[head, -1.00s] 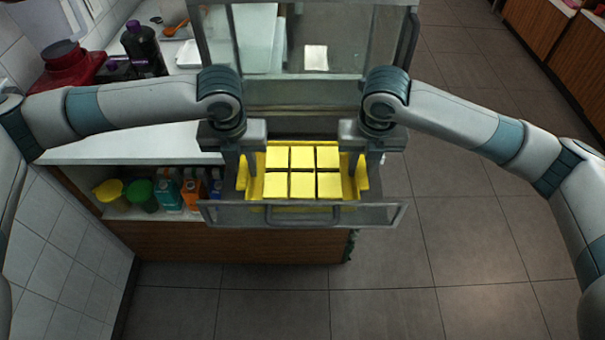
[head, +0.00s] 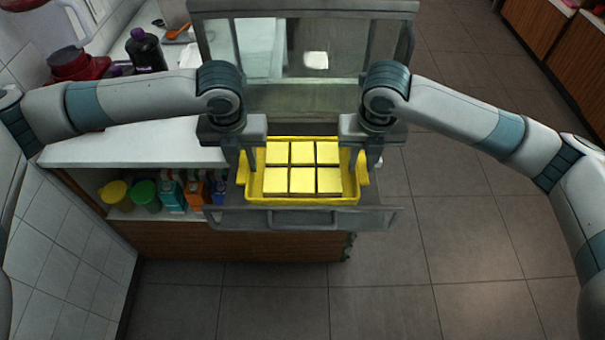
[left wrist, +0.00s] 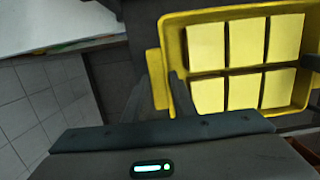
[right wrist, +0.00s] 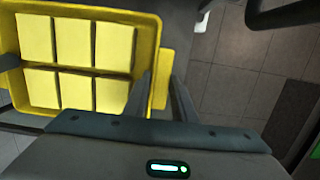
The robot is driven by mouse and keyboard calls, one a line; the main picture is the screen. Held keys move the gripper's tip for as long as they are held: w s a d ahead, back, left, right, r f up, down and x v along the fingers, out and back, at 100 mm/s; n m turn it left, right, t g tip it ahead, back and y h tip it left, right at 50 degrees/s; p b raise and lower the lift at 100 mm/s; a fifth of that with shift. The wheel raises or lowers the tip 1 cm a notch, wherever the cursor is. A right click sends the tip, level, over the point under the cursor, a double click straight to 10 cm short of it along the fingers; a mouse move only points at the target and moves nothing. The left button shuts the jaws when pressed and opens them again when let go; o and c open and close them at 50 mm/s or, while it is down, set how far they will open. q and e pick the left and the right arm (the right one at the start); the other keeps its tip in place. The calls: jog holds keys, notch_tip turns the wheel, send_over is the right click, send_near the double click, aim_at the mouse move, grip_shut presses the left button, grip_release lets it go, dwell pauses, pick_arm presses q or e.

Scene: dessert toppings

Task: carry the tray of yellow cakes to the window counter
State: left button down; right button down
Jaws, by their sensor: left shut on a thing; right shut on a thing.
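The yellow tray (head: 303,201) holds several square yellow cakes (head: 303,167) in two rows. It hangs level between my grippers, over the pulled-out drawer (head: 225,217), with its front rim clear in view. My left gripper (head: 248,172) is shut on the tray's left handle. In the left wrist view, its fingers (left wrist: 160,90) sit on either side of that handle tab. My right gripper (head: 360,170) is shut on the right handle. In the right wrist view, its fingers (right wrist: 165,88) straddle the tab. I cannot tell which counter is the window counter.
A glass-fronted cabinet (head: 350,85) stands just behind the tray. A white counter (head: 110,148) is at left, with bottles and cups on the shelf below. A dark purple bottle (head: 145,50) stands at the back left. Tiled floor (head: 480,230) is clear at right.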

pick_arm(q)
jog(key=shift+r+p, duration=0.4)
jog(key=shift+r, duration=0.3)
pick_arm(e)
jog(key=shift+r, duration=0.7)
pick_arm(q)
jog(key=shift+f, duration=0.15)
pick_arm(e)
jog(key=shift+f, duration=0.15)
